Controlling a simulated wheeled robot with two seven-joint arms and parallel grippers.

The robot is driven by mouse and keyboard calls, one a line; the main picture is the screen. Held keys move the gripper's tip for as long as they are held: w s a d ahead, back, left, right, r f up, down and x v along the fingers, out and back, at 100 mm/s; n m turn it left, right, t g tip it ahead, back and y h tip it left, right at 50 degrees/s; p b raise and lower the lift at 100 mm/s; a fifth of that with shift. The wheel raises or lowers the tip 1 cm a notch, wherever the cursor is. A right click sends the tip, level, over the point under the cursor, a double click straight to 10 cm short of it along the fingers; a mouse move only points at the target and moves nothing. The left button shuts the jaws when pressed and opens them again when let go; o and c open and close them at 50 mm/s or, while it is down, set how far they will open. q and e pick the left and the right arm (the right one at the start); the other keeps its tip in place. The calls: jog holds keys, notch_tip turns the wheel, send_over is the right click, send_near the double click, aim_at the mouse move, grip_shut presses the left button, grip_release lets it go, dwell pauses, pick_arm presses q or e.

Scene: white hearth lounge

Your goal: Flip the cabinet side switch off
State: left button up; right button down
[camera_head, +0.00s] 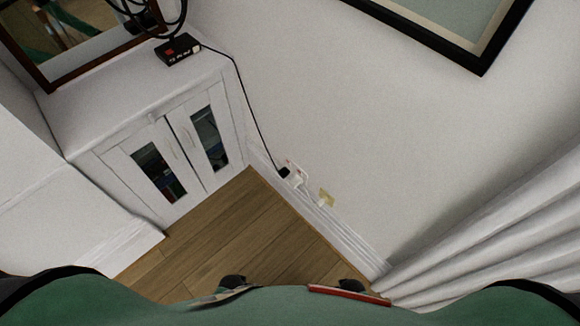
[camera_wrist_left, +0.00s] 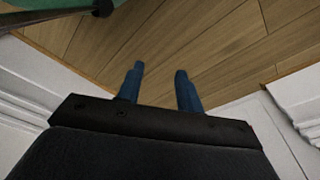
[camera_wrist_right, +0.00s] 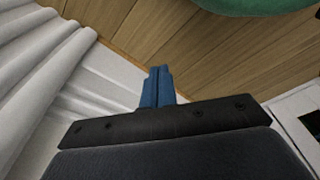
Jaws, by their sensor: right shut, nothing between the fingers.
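A white cabinet (camera_head: 125,113) with two glass doors stands at the left in the head view. A small black box (camera_head: 178,55) with a red patch (camera_head: 169,52) lies on its top; whether this is the switch, and its position, I cannot tell. A white wall socket (camera_head: 295,179) with a black plug (camera_head: 284,172) sits low on the wall to the right of the cabinet. My left gripper (camera_wrist_left: 159,68) is open and empty over the floor. My right gripper (camera_wrist_right: 157,72) is shut on nothing, near the curtain. Neither gripper shows clearly in the head view.
A black cord (camera_head: 247,107) runs from the box down to the plug. A yellowish patch (camera_head: 326,197) is on the wall beside the socket. A white curtain (camera_head: 500,230) hangs at the right. The wooden floor (camera_head: 235,235) before the cabinet is clear.

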pick_arm(q)
jog(key=shift+w+d+r, duration=0.1)
jog(key=shift+w+d, duration=0.2)
jog(key=shift+w, duration=0.15)
pick_arm(e)
jog(key=shift+w+d+r, duration=0.1)
jog(key=shift+w+r, duration=0.15)
jog(key=shift+w, duration=0.25)
